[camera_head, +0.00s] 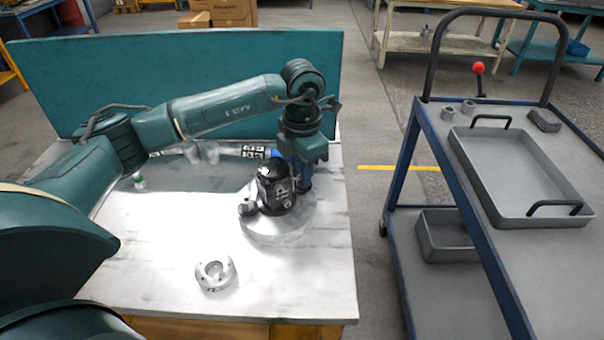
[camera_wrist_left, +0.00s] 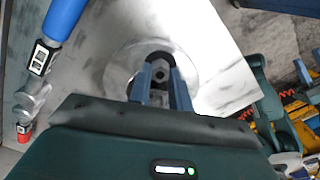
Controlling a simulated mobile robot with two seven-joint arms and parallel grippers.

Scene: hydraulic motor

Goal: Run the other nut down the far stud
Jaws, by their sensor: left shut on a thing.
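The black hydraulic motor (camera_head: 272,188) stands on a round metal plate (camera_head: 262,232) on the bench. My left gripper (camera_head: 304,184) points down at the motor's far right side. In the left wrist view the two blue fingers of my left gripper (camera_wrist_left: 160,92) are closed around a small dark nut (camera_wrist_left: 160,75), with the round plate (camera_wrist_left: 120,72) behind it. The stud is hidden in the head view by the motor and the gripper, and I cannot tell how far down the nut sits. My right gripper is in neither view.
A metal flange ring (camera_head: 215,273) lies on the bench in front. A blue-handled tool (camera_wrist_left: 62,20) lies behind the motor. A trolley with a grey tray (camera_head: 488,150) stands right, across a gap. A green panel (camera_head: 120,80) backs the bench.

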